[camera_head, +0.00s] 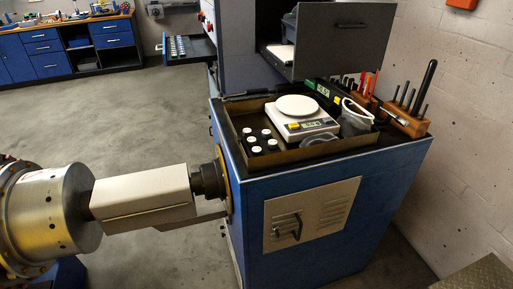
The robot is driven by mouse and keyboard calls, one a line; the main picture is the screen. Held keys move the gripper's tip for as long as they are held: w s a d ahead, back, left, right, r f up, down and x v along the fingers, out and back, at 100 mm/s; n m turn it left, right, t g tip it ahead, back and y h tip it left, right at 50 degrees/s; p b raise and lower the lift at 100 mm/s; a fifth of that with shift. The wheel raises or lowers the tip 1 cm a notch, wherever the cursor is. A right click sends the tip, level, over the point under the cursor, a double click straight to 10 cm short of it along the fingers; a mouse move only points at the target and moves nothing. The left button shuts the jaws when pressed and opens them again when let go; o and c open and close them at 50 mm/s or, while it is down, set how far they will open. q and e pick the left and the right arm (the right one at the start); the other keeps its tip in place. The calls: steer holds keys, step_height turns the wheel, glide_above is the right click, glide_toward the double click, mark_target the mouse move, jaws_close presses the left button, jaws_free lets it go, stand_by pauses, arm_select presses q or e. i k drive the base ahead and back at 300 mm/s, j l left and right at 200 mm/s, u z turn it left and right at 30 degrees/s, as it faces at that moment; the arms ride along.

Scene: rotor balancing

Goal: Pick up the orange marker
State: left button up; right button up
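A slim orange-red marker-like stick (373,83) stands upright in a wooden holder (364,101) at the back right of the blue cabinet's top. Its lower part is hidden in the holder. Another reddish stick (362,82) stands just left of it; at this size I cannot tell for certain which is the orange marker. Neither of my grippers is in view.
The blue cabinet (238,222) carries a tray (310,154) with a scale (302,117) and several white-topped pieces. A tool block (404,121) stands right of the marker holder. A large metal cylinder (47,212) is at left.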

mark_target(369, 79)
steer(key=i+l+z, duration=0.2)
steer(key=i+l, duration=0.15)
steer(key=l, duration=0.2)
steer(key=i+l+z, duration=0.2)
steer(key=i+l, duration=0.25)
steer(key=u, duration=1.25)
steer(key=z, duration=1.25)
steer(key=k+u, duration=0.15)
steer(key=i, duration=0.05)
